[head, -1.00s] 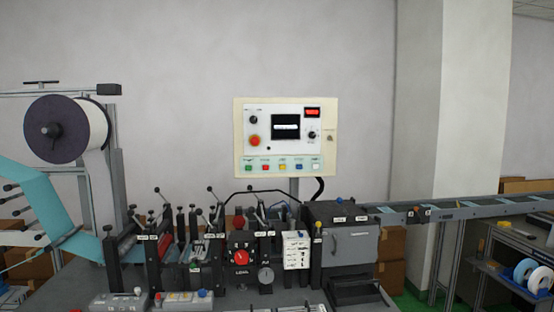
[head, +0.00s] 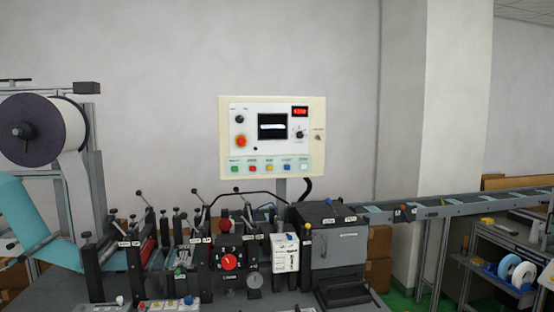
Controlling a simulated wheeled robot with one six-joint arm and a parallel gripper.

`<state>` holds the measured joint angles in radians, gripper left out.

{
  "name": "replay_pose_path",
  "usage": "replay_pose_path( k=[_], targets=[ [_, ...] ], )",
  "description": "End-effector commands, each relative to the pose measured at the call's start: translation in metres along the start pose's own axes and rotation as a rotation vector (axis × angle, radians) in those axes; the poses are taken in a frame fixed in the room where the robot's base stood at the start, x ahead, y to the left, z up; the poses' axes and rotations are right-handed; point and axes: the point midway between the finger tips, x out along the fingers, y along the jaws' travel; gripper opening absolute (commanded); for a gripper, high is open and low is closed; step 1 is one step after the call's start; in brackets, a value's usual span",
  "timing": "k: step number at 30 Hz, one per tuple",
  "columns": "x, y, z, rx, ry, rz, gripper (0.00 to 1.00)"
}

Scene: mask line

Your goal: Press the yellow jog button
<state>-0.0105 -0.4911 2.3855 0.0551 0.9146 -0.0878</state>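The cream control panel (head: 224,150) stands upright above the machine, at the middle of the head view. Other small coloured buttons show on boxes at the bottom left of the view. My gripper is not in view.
The mask machine (head: 335,250) with upright levers and knobs fills the space below the panel. A large white roll (head: 45,125) is at the left. A conveyor (head: 450,210) runs to the right, past a pillar (head: 450,90). The wall around the panel is bare.

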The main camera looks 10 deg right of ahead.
Motion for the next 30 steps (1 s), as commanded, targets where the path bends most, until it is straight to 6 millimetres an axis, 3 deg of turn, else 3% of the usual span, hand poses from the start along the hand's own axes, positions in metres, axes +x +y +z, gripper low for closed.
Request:
replay_pose_path(
  k=[12,30],
  targets=[
    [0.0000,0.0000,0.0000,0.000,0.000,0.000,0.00],
    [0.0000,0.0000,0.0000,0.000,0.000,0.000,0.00]
  ],
)
